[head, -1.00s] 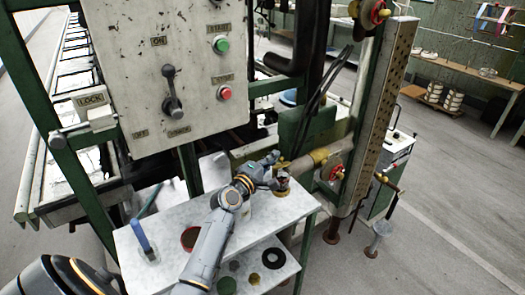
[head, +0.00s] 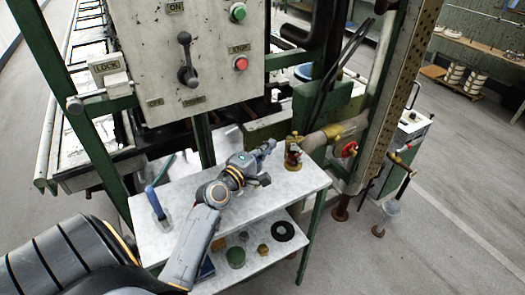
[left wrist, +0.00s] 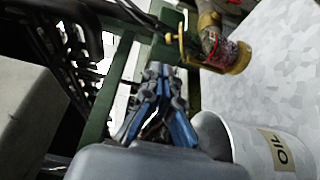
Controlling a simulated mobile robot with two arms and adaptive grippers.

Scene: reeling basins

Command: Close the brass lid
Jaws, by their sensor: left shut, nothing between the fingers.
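A small brass and red vessel (head: 293,152) stands near the far right corner of the marble-topped table (head: 300,183). It also shows in the left wrist view (left wrist: 217,50), tilted, with a red patterned body and brass parts. I cannot clearly tell the brass lid from the rest, or its angle. My left gripper (head: 268,146) is shut and empty, just left of the vessel in the head view and apparently apart from it. Its fingertips (left wrist: 158,75) are together in the left wrist view. My right gripper is not in view.
A white cup marked OIL (left wrist: 280,150) is close beside the gripper in the left wrist view. A control panel (head: 205,55) rises behind, and a pipe with a red valve (head: 349,149) is at right.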

